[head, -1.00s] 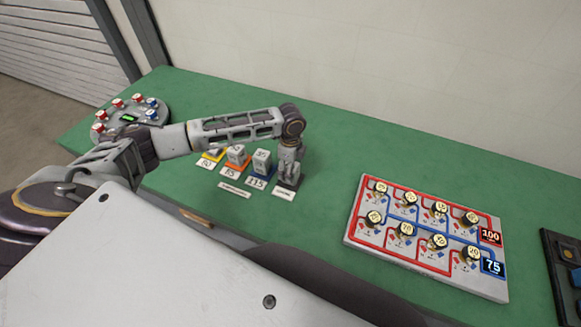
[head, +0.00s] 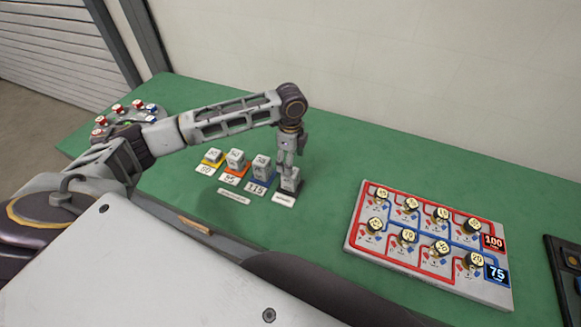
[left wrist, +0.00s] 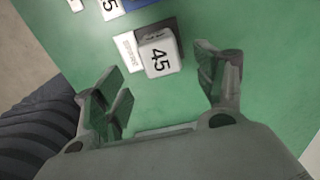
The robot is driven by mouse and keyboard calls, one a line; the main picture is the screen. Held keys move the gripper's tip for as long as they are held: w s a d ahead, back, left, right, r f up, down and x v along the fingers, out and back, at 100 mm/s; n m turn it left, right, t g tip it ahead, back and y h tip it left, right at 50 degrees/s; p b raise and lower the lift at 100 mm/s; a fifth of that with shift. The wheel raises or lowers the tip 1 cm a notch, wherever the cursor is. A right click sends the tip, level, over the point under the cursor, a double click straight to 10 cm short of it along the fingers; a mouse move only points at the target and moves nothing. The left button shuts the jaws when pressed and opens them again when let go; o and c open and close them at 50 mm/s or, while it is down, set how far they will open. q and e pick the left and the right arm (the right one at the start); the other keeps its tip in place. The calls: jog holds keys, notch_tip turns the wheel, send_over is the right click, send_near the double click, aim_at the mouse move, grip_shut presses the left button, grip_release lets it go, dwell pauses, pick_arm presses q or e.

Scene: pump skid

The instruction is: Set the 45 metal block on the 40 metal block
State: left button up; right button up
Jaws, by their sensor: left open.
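The 45 metal block (left wrist: 160,55), a light cube with a dark number, stands on a dark pad in the left wrist view. In the head view the block (head: 290,181) shows just below my left gripper (head: 286,163). In the left wrist view the gripper (left wrist: 160,92) is open, its fingers wide apart, with the block ahead of the gap and clear of both. Three other light blocks stand to the left on yellow (head: 213,156), orange (head: 236,158) and blue (head: 262,166) pads. Their numbers are too small to tell which is 40. My right gripper is not in view.
A panel with round knobs (head: 350,238) lies to the right, and a grey station with red and blue knobs (head: 160,117) at the far left. Green table (head: 330,165) is clear between blocks and panel.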

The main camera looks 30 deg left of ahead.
pick_arm(q)
jog(key=shift+r, duration=2.25)
jog(key=shift+f, duration=0.1)
